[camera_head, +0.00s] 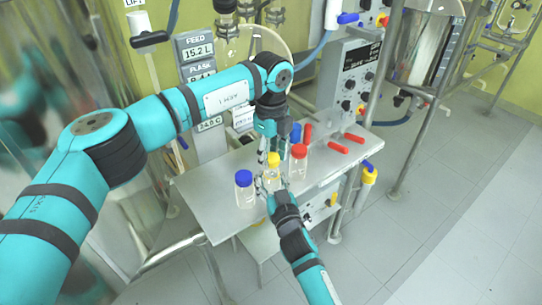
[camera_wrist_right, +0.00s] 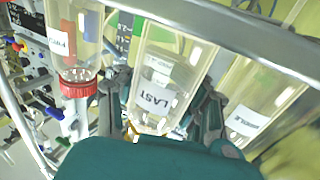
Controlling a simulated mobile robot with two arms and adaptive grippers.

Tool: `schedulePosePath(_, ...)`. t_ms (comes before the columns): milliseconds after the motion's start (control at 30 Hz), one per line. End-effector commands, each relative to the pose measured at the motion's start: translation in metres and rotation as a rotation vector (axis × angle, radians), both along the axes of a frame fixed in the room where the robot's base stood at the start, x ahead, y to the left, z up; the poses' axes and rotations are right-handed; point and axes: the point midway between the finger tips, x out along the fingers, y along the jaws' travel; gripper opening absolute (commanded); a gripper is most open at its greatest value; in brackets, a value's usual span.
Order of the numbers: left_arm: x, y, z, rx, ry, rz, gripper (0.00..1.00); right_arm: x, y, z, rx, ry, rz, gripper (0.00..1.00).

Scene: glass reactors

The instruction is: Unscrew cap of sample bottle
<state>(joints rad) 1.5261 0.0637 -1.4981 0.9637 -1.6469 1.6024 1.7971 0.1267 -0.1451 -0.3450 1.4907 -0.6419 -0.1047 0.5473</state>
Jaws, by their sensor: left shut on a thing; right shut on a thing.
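The sample bottle with a yellow cap (camera_head: 272,158) stands upright near the middle of the grey bench. My left gripper (camera_head: 268,150) reaches down from above and is shut on the yellow cap; its fingers partly hide it. My right gripper (camera_head: 270,187) comes from the front and is shut on the clear bottle body (camera_head: 272,173). In the right wrist view, which looks upside down, the held bottle (camera_wrist_right: 160,75) carries a label reading LAST and sits between the dark fingers. Only a little of its cap shows there.
A blue-capped bottle (camera_head: 244,190) stands close on the left and a red-capped bottle (camera_head: 298,163) close on the right. Another blue cap (camera_head: 295,134) is behind. Red handles (camera_head: 338,148) are at the right of the bench (camera_head: 212,205). Its front left is bare.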

Motion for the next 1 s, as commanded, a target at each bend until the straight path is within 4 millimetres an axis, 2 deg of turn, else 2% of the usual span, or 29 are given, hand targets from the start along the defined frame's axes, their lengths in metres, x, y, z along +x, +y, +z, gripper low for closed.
schedulePosePath(233, 0.000, 0.000, 0.031, 0.000, -0.001, 0.000, 0.00, 0.000, -0.001, -0.001, -0.001, 0.003, -0.001, 0.00)
schedulePosePath(467, 0.000, 0.000, 0.033, 0.000, 0.000, -0.001, 0.00, 0.000, -0.001, -0.001, -0.001, 0.002, -0.001, 0.00)
schedulePosePath(500, 0.000, 0.000, 0.033, 0.000, 0.000, -0.001, 0.00, 0.000, -0.001, -0.001, -0.001, 0.002, -0.001, 0.32)
schedulePosePath(700, 0.000, 0.000, 0.033, 0.000, 0.000, -0.001, 0.00, 0.000, 0.000, 0.000, 0.000, 0.001, -0.001, 0.58)
schedulePosePath(800, 0.000, 0.000, 0.033, 0.000, 0.000, -0.001, 0.00, 0.000, 0.000, 0.000, 0.000, 0.000, -0.001, 0.68)
schedulePosePath(1000, 0.000, 0.000, 0.033, 0.000, 0.000, -0.001, 0.00, 0.000, 0.000, 0.000, 0.000, 0.000, 0.000, 0.68)
